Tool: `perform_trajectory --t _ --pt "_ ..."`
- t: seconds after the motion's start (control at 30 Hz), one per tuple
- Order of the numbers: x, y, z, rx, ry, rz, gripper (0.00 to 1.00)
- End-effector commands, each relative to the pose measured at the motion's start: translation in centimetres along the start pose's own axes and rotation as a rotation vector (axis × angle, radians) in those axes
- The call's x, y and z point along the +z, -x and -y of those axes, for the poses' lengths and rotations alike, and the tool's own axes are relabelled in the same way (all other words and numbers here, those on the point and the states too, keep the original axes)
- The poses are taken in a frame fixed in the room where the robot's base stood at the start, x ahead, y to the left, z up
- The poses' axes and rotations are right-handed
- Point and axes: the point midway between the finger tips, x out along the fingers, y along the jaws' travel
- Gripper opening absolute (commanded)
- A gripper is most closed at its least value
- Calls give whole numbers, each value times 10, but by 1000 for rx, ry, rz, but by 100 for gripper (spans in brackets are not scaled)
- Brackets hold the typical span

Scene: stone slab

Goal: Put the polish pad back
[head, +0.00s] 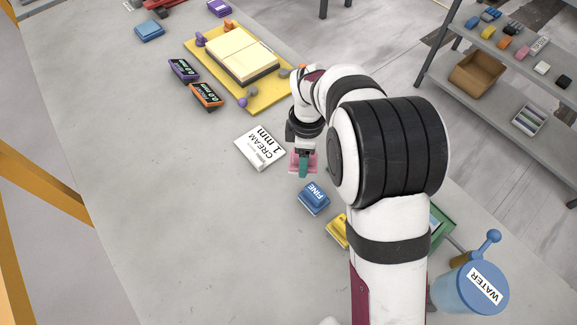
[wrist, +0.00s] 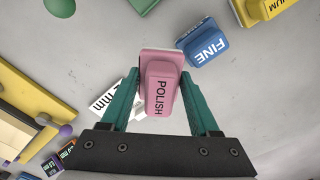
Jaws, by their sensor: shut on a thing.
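My gripper (head: 303,155) has its teal fingers shut on the pink polish pad (wrist: 160,88), one finger on each side of its handle. The word POLISH reads on the handle in the wrist view. In the head view the polish pad (head: 293,161) is mostly hidden behind the fingers, close to the slab top between the cream card and the blue FINE pad. I cannot tell whether it touches the surface. The blue FINE pad (head: 314,197) sits just beside it and also shows in the wrist view (wrist: 205,45).
A yellow pad (head: 338,230) lies beyond FINE, partly behind my arm. The white CREAM 1 mm card (head: 261,148), two dark label blocks (head: 206,96) and a yellow board (head: 262,98) lie further off. A WATER container (head: 463,292) stands lower right. The left surface is clear.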

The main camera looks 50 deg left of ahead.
Motion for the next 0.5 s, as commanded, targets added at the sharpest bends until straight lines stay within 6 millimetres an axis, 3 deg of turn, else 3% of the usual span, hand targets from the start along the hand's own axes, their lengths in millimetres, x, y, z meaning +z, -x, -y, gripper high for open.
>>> perform_trajectory --t 0.1,0.2,0.5 --pt "-26 -16 -6 0 1 0 17" --pt "-36 -23 -9 0 -2 0 17" --pt "-38 -64 -10 1 -4 0 17"
